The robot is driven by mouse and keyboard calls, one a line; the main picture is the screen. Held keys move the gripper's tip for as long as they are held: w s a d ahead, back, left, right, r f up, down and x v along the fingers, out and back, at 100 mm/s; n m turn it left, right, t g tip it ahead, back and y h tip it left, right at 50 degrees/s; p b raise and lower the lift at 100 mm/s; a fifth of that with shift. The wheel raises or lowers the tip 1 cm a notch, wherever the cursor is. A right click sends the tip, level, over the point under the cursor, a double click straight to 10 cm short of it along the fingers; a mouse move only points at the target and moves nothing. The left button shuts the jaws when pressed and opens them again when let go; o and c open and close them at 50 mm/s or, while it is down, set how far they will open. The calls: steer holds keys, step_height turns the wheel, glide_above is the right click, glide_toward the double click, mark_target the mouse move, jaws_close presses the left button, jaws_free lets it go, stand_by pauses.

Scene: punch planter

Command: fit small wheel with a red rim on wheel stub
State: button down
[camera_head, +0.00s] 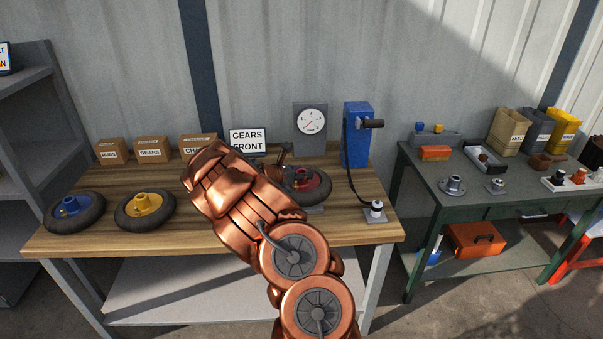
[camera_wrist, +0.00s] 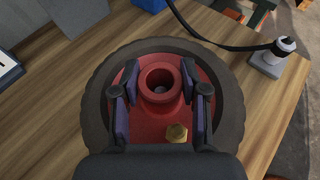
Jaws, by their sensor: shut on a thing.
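The small wheel with a red rim (camera_head: 322,186) is at the right part of the wooden workbench, partly hidden behind my arm in the head view. In the wrist view the red rim (camera_wrist: 147,123) faces the camera, with a raised round hub open in the middle and a brass-coloured nut low on the right. My gripper (camera_wrist: 160,95) is shut on the hub, one finger on each side. The wheel stub is not clearly visible; something small and greyish shows inside the hub's hole. A grey plate edge (camera_head: 314,209) shows below the wheel. I cannot tell whether the wheel is seated.
A blue-rimmed wheel (camera_head: 74,212) and a yellow-rimmed wheel (camera_head: 145,208) lie at the left on the workbench (camera_head: 190,235). A blue pump (camera_head: 356,135) stands behind right, its black hose running to a fitting (camera_head: 376,212). A gauge (camera_head: 311,121) and boxes line the back.

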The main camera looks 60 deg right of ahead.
steer(key=shift+f+b, duration=0.65)
steer(key=shift+f, duration=0.25)
steer(key=c, duration=0.8)
jaws_free()
steer(key=shift+o, duration=1.4)
steer(key=shift+f, duration=0.1)
steer(key=shift+a, duration=0.15)
steer(key=v, duration=1.1)
steer(key=shift+a+r, duration=0.2)
steer(key=shift+a, duration=0.15)
